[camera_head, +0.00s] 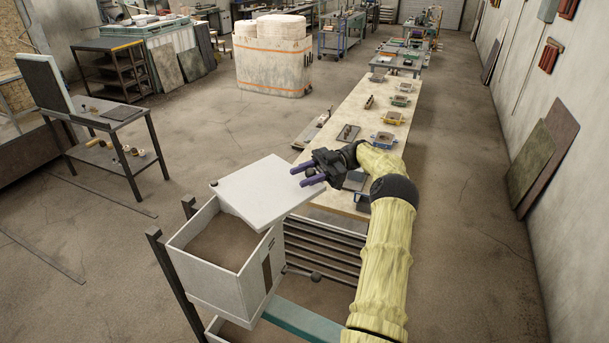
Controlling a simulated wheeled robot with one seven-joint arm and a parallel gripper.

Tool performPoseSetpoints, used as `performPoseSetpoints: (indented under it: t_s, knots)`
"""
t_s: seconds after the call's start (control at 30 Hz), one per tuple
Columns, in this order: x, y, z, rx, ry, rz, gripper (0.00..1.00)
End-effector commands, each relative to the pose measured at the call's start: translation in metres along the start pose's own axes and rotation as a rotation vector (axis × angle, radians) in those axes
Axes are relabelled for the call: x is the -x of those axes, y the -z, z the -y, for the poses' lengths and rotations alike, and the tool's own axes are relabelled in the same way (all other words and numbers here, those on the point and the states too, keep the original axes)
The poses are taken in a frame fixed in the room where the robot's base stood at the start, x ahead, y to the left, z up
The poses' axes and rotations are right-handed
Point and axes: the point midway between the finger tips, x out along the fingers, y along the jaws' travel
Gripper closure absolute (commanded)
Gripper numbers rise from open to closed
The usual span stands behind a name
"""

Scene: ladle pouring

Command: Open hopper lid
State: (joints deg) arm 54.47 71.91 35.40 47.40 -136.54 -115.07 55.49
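The hopper is a white open-topped box (215,284) at the lower left, with brown material (222,240) inside. Its flat white lid (265,188) is off the near part of the opening. The lid sits askew and raised over the far right side, and how it is supported there is hidden. My gripper (306,175) is at the lid's right edge, with its two purple fingers apart and pointing left over the lid. Nothing shows between the fingers. Whether they touch the lid I cannot tell.
A long wooden workbench (362,105) with small boxes runs away behind my gripper. Dark posts (172,285) and a teal bar (312,325) stand around the hopper. A side table (106,128) is at the left.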

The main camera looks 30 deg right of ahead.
Motion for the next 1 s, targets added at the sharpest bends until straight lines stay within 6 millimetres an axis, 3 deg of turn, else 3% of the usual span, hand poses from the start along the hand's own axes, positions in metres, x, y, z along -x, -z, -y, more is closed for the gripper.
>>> performPoseSetpoints:
  t_s: [0.47, 1.0]
  knots:
    - [0.001, 0.005, -0.001, 0.001, -0.001, 0.001, 0.5]
    - [-0.004, 0.083, -0.02, 0.003, 0.008, -0.002, 0.5]
